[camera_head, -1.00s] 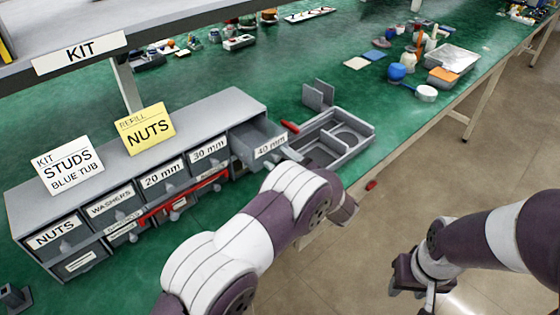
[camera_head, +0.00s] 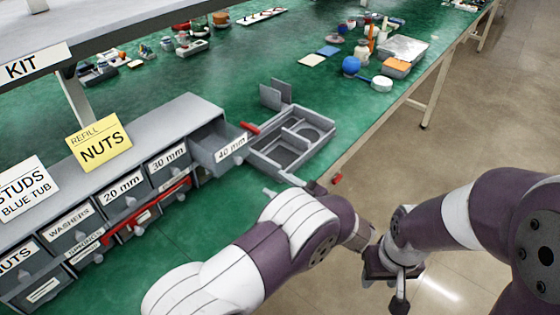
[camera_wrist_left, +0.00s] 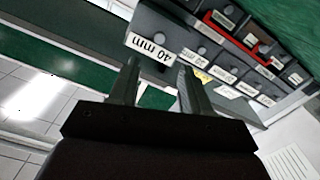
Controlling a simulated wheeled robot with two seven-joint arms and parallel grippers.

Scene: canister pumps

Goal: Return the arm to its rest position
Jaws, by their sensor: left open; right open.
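My left gripper (camera_head: 280,185) is at the front right of the pulled-out drawer labelled 40 mm (camera_head: 232,150), apart from it and low over the table edge. My forearm and wrist hide part of it. In the left wrist view its two fingers (camera_wrist_left: 158,82) stand apart with nothing between them, and the 40 mm drawer front (camera_wrist_left: 150,46) lies beyond. My right gripper (camera_head: 385,287) hangs over the floor at the lower right, open and seemingly empty.
The grey drawer cabinet (camera_head: 205,108) stands left of my left arm. A grey divided tray (camera_head: 322,128) lies close beyond the left gripper. A small red piece (camera_head: 337,178) shows by the table edge. The floor (camera_head: 450,150) at right is clear.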

